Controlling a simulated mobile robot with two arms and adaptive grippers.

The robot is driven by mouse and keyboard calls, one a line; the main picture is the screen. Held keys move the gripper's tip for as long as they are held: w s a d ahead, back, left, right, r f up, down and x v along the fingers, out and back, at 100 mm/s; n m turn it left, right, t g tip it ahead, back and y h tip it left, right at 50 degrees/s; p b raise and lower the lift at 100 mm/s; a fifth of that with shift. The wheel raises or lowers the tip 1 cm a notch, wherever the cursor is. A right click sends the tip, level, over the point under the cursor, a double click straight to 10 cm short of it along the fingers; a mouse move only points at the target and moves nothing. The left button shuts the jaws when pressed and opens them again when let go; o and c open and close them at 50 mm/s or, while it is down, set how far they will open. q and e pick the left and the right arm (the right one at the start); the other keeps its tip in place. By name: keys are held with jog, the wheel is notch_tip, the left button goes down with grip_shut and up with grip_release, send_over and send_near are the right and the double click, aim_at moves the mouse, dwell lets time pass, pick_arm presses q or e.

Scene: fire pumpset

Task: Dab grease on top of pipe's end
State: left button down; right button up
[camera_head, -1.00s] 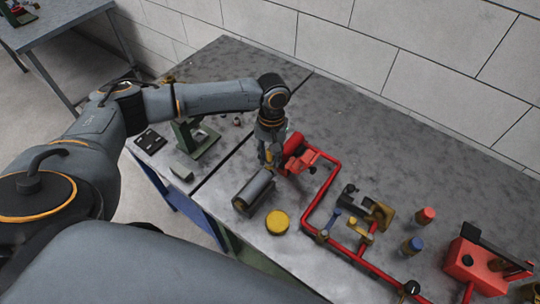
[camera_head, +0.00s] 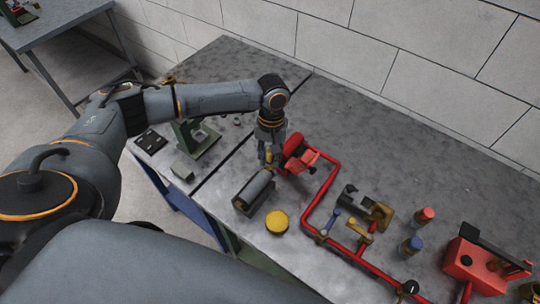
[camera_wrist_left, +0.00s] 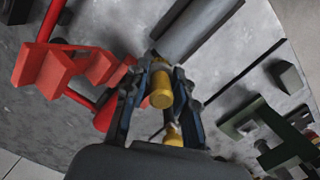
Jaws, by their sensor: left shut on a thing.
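A grey pipe (camera_head: 252,194) lies on the bench. Its cylinder also shows at the top of the left wrist view (camera_wrist_left: 197,25). My left gripper (camera_head: 267,160) is just behind the pipe's far end, pointing down. In the left wrist view its fingers (camera_wrist_left: 155,100) are shut on a small yellow tool (camera_wrist_left: 161,90), close to the pipe's end. I cannot tell whether the tool touches the pipe. A round yellow tin (camera_head: 277,222), which looks like the grease, stands right of the pipe's near end. My right gripper is not in view.
A red pipe assembly (camera_head: 323,205) with a red end piece (camera_head: 294,146) stands close right of my left gripper. A green stand (camera_head: 195,138) is to the left. A red box (camera_head: 470,265) is at the right. The bench's back is clear.

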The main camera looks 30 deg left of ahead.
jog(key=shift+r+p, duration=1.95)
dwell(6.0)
